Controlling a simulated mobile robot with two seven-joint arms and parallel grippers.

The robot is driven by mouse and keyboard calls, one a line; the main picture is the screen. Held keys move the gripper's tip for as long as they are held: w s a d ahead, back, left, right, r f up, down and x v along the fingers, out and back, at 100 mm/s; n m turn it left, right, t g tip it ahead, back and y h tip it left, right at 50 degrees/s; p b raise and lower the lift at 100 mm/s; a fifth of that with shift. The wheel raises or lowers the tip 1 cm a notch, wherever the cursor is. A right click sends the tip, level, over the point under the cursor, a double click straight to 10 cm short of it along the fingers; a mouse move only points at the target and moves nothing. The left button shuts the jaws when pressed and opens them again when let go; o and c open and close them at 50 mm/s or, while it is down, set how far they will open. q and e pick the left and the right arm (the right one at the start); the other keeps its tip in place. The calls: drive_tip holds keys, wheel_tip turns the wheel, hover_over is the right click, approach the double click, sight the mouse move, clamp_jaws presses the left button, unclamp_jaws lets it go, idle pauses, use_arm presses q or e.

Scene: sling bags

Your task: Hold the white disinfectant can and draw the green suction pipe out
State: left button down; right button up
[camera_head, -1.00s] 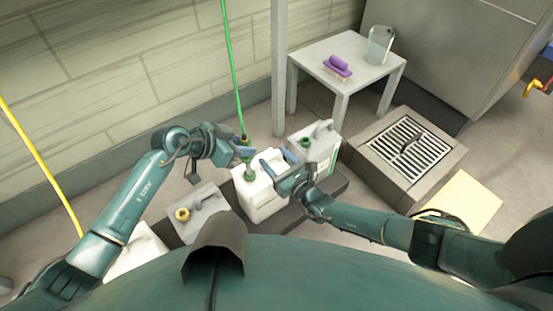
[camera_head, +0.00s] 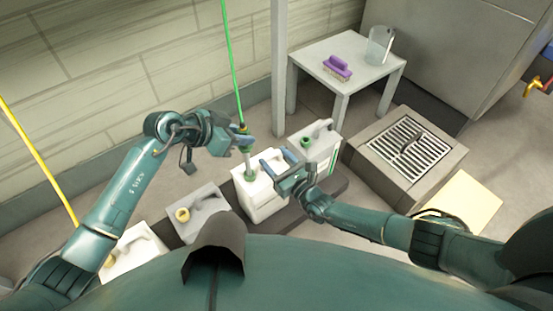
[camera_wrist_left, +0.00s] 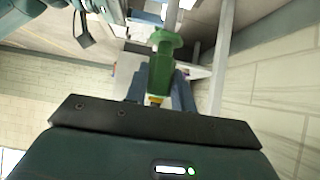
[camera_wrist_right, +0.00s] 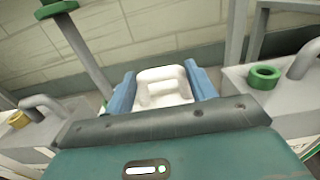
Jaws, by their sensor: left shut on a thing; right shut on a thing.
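The white disinfectant can (camera_head: 262,197) stands on a low dark platform in the head view. My right gripper (camera_head: 276,163) is shut on its white handle (camera_wrist_right: 162,86), seen between the blue fingers in the right wrist view. My left gripper (camera_head: 243,141) is shut on the green head of the suction pipe (camera_wrist_left: 161,62), above the can. The pipe's grey tube (camera_head: 249,163) runs down to the can's mouth; it also shows in the right wrist view (camera_wrist_right: 84,48). Its lower end is hidden. A green hose (camera_head: 231,62) rises from the pipe's head.
A can with a green cap (camera_head: 322,150) stands close on the right, a grey can with a yellow cap (camera_head: 207,208) on the left. A white can (camera_head: 138,250) is farther left. A small table (camera_head: 322,52) and a drain block (camera_head: 440,165) are at the right.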

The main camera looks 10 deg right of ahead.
use_arm(q)
drive_tip(key=shift+r, duration=5.35)
drive_tip(key=shift+r, duration=0.1)
wheel_tip(320, 180, up, 4)
drive_tip(key=shift+f, duration=0.1)
use_arm(e)
drive_tip(key=o, duration=1.3)
drive_tip(key=shift+c, duration=0.2)
drive_tip(key=shift+s, duration=0.1)
drive_tip(key=v, duration=1.2)
